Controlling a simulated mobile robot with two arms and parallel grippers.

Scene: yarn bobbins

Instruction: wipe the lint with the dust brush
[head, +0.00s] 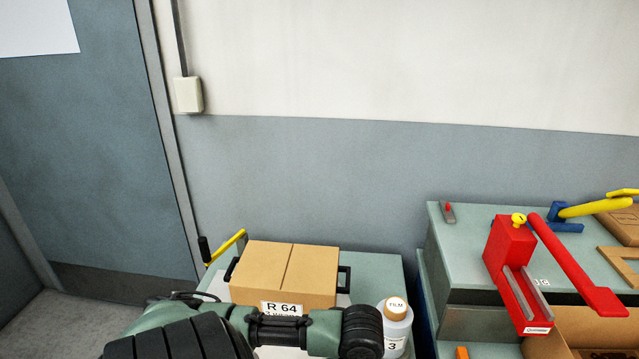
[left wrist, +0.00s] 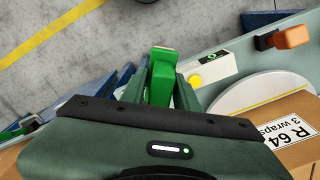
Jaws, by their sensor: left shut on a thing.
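My left gripper (left wrist: 160,80) is shut on a bright green piece, seen in the left wrist view. The green piece (left wrist: 161,72) stands up between the two fingers and has a pale tan end; it looks like the dust brush's handle, but no bristles show. My left arm crosses the bottom of the head view, and its gripper is out of that picture. I cannot make out any lint in either view. My right gripper is in neither view.
A tan box (head: 285,270) labelled R 64 sits on a green-grey surface beside a white FILM bottle (head: 396,325). A red lever device (head: 515,265) stands at right.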

